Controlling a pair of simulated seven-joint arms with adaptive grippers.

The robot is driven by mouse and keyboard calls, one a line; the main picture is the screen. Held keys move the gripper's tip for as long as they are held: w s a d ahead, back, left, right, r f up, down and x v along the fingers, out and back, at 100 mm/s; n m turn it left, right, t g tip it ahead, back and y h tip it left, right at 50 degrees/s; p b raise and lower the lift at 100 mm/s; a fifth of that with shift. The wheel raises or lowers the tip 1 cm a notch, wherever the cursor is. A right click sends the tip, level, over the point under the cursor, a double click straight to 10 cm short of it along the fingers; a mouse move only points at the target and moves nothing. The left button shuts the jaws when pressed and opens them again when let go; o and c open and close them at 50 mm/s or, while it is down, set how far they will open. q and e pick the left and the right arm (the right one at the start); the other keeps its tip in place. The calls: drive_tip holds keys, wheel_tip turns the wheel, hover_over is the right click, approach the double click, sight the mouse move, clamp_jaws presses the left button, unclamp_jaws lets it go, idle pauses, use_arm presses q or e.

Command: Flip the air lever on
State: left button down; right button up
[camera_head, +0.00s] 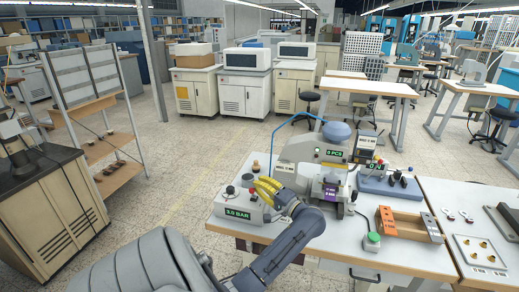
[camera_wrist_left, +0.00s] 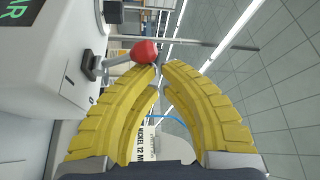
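The air unit (camera_head: 236,211), a pale box with a green "3.0 BAR" display, sits at the left front corner of the white bench. In the left wrist view, its white housing (camera_wrist_left: 62,50) fills the upper left. The air lever (camera_wrist_left: 118,62) stands out from it, with a grey stem and a red knob (camera_wrist_left: 145,52). My left gripper (camera_head: 262,188) has yellow fingers and is over the unit, hiding part of its top. In the wrist view the fingertips (camera_wrist_left: 161,68) nearly meet with nothing between them. The knob is just beyond the left-hand finger's tip; contact is unclear. My right gripper is out of view.
The stamping press (camera_head: 322,165) with a "0 PCS" display stands just right of the unit. A blue hose arches above it. A green button (camera_head: 373,238), an orange-sided fixture (camera_head: 408,224) and a blue base plate (camera_head: 390,187) are farther right.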

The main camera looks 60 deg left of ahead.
use_arm(q)
drive_tip(key=w+d, duration=0.5)
drive_tip(key=d, duration=0.2)
drive_tip(key=shift+w+d+f, duration=0.2)
drive_tip(key=shift+w+d, duration=0.05)
drive_tip(key=shift+d, duration=0.1)
idle(0.7)
